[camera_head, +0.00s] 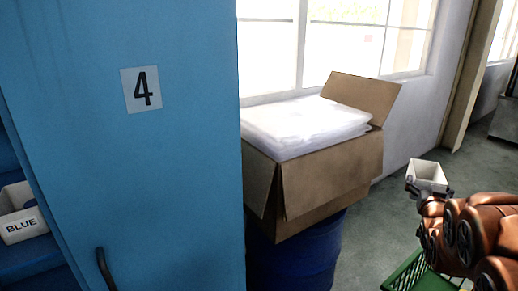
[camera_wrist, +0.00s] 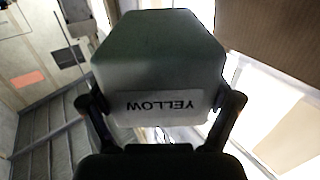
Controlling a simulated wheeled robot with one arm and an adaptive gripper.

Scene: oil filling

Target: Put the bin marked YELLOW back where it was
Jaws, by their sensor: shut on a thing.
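The bin marked YELLOW (camera_wrist: 155,60) fills the middle of the wrist view, its label upside down in the picture. My gripper (camera_wrist: 162,108) is shut on it, with one finger on each side of the labelled end. In the head view the white bin (camera_head: 427,175) is at the right, held in the air by my gripper (camera_head: 428,190) over the floor. The label does not show there. A white bin marked BLUE (camera_head: 22,226) sits on a blue shelf at the far left. An empty place for the YELLOW bin cannot be made out.
A blue cabinet panel marked 4 (camera_head: 185,190) with a dark handle stands at the left. An open cardboard box (camera_head: 335,170) with white packs rests on a blue drum (camera_head: 295,265). A green crate (camera_head: 408,275) is low under my arm. Grey floor (camera_head: 385,220) shows between.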

